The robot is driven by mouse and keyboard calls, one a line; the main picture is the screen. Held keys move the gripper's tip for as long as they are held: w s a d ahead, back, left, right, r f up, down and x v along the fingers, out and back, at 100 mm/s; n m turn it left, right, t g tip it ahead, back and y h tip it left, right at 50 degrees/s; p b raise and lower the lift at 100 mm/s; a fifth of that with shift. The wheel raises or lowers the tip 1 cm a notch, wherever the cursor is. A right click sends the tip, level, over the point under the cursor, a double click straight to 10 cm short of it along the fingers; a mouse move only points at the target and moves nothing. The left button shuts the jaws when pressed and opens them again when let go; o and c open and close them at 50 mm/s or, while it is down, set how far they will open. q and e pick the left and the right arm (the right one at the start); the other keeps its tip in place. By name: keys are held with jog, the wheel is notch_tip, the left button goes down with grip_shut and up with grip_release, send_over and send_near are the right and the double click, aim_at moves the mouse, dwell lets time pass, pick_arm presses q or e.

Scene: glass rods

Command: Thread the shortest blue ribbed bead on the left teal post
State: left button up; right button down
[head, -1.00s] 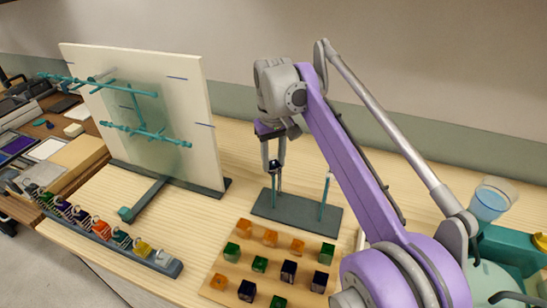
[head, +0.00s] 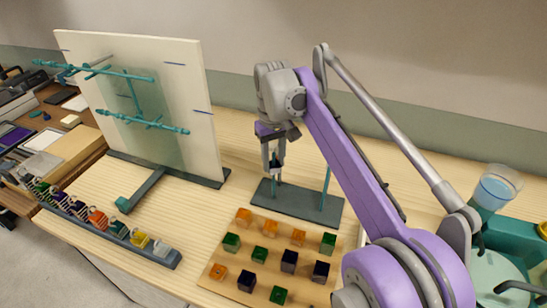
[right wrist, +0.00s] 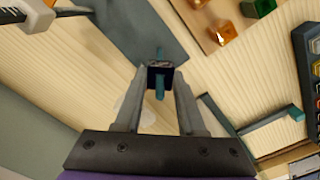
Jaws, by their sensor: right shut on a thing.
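My right gripper (head: 273,168) is shut on a small dark blue bead, which shows in the right wrist view (right wrist: 160,69) between the fingertips. The left teal post (head: 275,180) stands on a dark grey base (head: 298,202). In the right wrist view teal shows on both sides of the bead (right wrist: 160,88), so the bead appears to be around the post. The right teal post (head: 325,187) stands bare on the same base. My left gripper is not in view.
A wooden board (head: 213,272) with several orange, green and dark blue cube beads lies in front of the base. A white panel with teal pegs (head: 200,140) stands at left. A rack of coloured items (head: 168,257) lies at the front left. A cup (head: 493,190) stands at right.

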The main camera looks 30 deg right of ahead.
jog(key=shift+f, duration=0.55)
jog(key=shift+c, duration=2.1)
grip_release()
notch_tip(320, 180, up, 11)
jog(key=shift+f+p, duration=0.1)
jog(key=shift+p, duration=0.9)
